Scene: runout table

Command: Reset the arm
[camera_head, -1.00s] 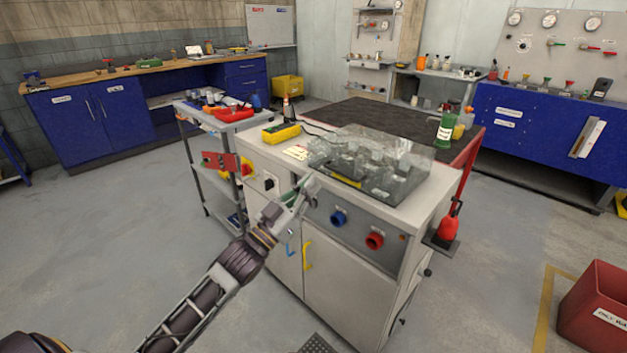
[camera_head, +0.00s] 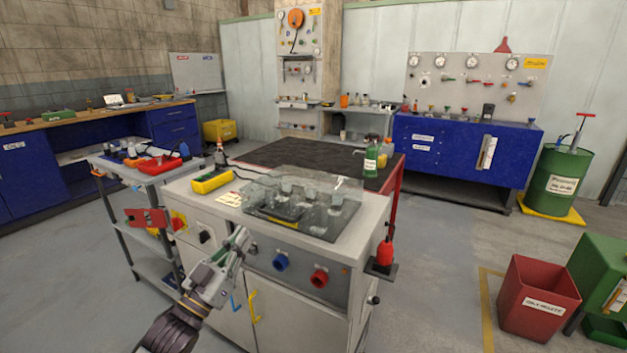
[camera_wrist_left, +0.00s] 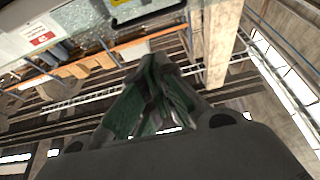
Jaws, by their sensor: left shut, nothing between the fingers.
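My left gripper (camera_head: 238,243) is in front of the upper left part of the grey test bench (camera_head: 208,230), near a black knob and left of the blue knob (camera_head: 280,262). Its fingers are closed together with nothing between them. In the left wrist view the closed fingers (camera_wrist_left: 158,95) point up toward the ceiling beams. I cannot tell whether the gripper touches the bench front. My right gripper is not in view.
A clear cover (camera_head: 300,200) and a yellow meter (camera_head: 211,182) are on the bench top. A red knob (camera_head: 319,278) and a yellow handle (camera_head: 253,307) are on its front. A grey cart (camera_head: 130,225) stands left. A red bin (camera_head: 538,295) stands right, with open floor between.

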